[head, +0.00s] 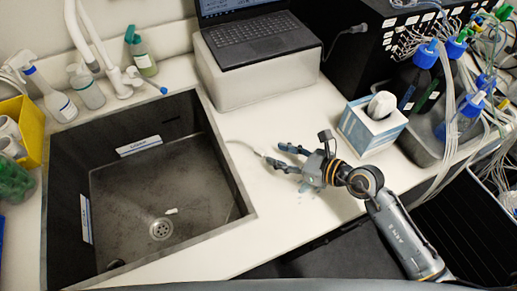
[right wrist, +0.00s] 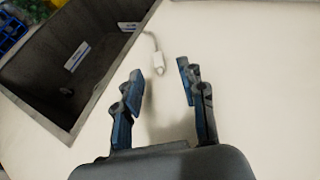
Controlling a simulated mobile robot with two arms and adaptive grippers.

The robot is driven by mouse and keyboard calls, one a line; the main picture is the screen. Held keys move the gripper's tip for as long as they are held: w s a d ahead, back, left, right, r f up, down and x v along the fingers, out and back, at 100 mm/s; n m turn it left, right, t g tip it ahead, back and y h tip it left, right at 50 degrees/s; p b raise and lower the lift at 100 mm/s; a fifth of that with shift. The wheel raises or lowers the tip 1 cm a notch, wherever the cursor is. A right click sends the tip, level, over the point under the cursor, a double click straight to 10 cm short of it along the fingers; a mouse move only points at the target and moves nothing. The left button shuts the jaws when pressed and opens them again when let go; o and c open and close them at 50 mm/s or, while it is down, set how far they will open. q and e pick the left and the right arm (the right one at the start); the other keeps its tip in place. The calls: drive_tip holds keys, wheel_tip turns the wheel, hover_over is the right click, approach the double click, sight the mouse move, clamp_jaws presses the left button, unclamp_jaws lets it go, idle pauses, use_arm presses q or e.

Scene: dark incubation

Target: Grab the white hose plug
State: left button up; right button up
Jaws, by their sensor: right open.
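The white hose plug (right wrist: 158,63) lies on the white counter at the end of a thin pale hose, just beside the sink's right edge. In the head view the plug's hose end (head: 258,152) reaches toward my fingertips. My right gripper (head: 277,156) is low over the counter, its fingers pointing left. In the right wrist view the gripper (right wrist: 159,76) is open, with the plug near the gap between its fingertips, slightly beyond them. No contact shows, and height above the counter is hard to tell. My left gripper is not in view.
The dark sink (head: 222,163) is left of the plug, with a small white piece (head: 171,211) near its drain. A tissue box (head: 372,125) stands right of my gripper. A laptop (head: 250,30) on a white block is behind. Bottles in a grey tray (head: 425,150) stand far right.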

sight(262, 152)
drive_tip(key=x, duration=0.3)
drive_tip(key=p+x, duration=0.1)
drive_tip(key=shift+s+a+f, duration=0.15)
drive_tip(key=shift+a+f, duration=0.15)
drive_tip(key=shift+f, duration=0.15)
drive_tip(key=shift+d, duration=0.1)
drive_tip(key=c, duration=0.8)
drive_tip(key=shift+r, duration=0.1)
drive_tip(key=shift+c, duration=0.2)
